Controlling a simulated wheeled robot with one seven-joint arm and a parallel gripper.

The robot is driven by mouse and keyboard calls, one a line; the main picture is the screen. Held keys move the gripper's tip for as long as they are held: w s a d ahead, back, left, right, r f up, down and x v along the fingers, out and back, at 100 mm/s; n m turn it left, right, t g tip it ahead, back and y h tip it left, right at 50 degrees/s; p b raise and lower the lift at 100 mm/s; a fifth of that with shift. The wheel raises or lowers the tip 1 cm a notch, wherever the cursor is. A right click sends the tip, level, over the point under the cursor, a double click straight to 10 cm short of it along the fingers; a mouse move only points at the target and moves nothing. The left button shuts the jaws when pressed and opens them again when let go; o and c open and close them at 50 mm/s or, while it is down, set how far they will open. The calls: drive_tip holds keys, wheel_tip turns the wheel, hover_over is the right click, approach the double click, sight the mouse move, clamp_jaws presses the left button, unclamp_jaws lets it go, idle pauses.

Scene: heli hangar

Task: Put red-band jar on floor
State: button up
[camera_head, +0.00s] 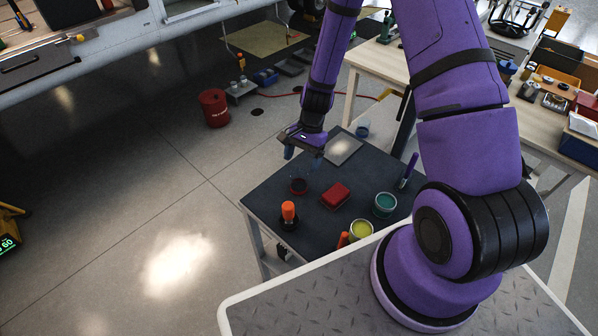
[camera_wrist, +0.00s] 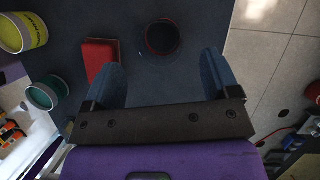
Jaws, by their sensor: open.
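The red-band jar (camera_head: 298,186) is a dark, round jar with a red ring, standing on the dark tabletop (camera_head: 262,193). In the wrist view the jar (camera_wrist: 162,38) is seen from above, just beyond and between the fingertips. My gripper (camera_head: 303,157) is open and empty, above the table and the jar in the head view. Its two blue fingers spread wide in the wrist view (camera_wrist: 164,62). The grey tiled floor (camera_head: 130,220) lies left of the table and also shows at right in the wrist view (camera_wrist: 275,62).
A red bucket (camera_head: 214,108) stands on the floor behind.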

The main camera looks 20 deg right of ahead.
drive_tip(key=s+d+r+n+t+h, duration=0.1)
drive_tip(key=s+r+n+t, duration=0.15)
drive_tip(key=r, duration=1.15)
drive_tip(key=s+d+r+n+t+h, duration=0.1)
drive_tip(key=s+r+n, duration=0.15)
drive_tip(key=r, duration=1.25)
drive_tip(key=s+d+r+n+t+h, duration=0.1)
drive_tip(key=s+r+n+t, duration=0.3)
drive_tip(key=s+r, duration=1)
drive_tip(key=shift+s+d+n+h, duration=0.3)
drive_tip(key=shift+s+d+n, duration=0.25)
drive_tip(key=shift+s+n, duration=0.5)
drive_tip(key=shift+o, duration=0.4)
drive_tip(key=shift+s+d+r, duration=0.1)
drive_tip(key=shift+s+r, duration=0.1)
drive_tip(key=shift+s, duration=0.35)
drive_tip(key=shift+w, duration=0.1)
